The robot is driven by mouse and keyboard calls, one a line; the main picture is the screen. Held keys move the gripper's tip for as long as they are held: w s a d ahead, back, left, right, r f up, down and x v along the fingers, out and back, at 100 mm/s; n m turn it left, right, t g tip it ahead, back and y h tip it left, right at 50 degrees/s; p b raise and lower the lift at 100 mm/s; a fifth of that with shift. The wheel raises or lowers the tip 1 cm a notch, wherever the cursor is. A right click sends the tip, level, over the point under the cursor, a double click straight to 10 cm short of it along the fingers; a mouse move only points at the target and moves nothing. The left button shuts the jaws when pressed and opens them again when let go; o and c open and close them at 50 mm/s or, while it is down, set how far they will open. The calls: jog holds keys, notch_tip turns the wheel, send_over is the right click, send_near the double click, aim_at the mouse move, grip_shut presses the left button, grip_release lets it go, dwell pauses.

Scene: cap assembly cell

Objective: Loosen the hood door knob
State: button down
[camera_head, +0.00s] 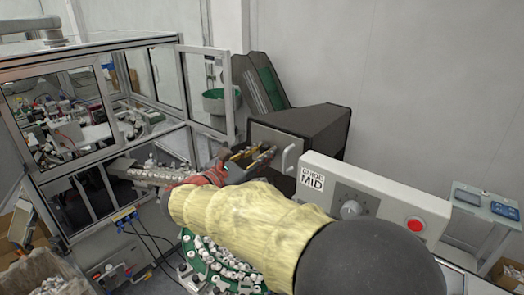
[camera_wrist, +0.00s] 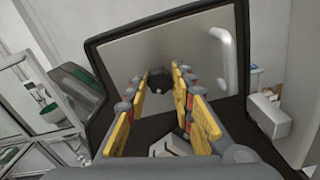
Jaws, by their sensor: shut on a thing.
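The hood door is a flat grey panel (camera_head: 262,134) on the front of the dark feeder hood; it fills the upper middle of the wrist view (camera_wrist: 150,50). The dark round knob (camera_wrist: 160,79) shows on the panel's lower part in the wrist view. My gripper (camera_wrist: 160,84) points straight at the door, its yellow-padded fingers on either side of the knob and shut on it. In the head view my gripper (camera_head: 268,153) is at the door, and its fingers hide the knob. The door's white handle (camera_head: 291,157) is right of my gripper and apart from it.
A control box (camera_head: 350,200) with a dial and red button stands close on the right. The glass-walled machine (camera_head: 110,110) is on the left. A green bowl of caps (camera_head: 215,262) lies below my arm. A small table (camera_head: 485,206) is far right.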

jog(key=shift+f, duration=0.15)
jog(key=c, duration=1.5)
grip_release()
jog(key=v, duration=1.2)
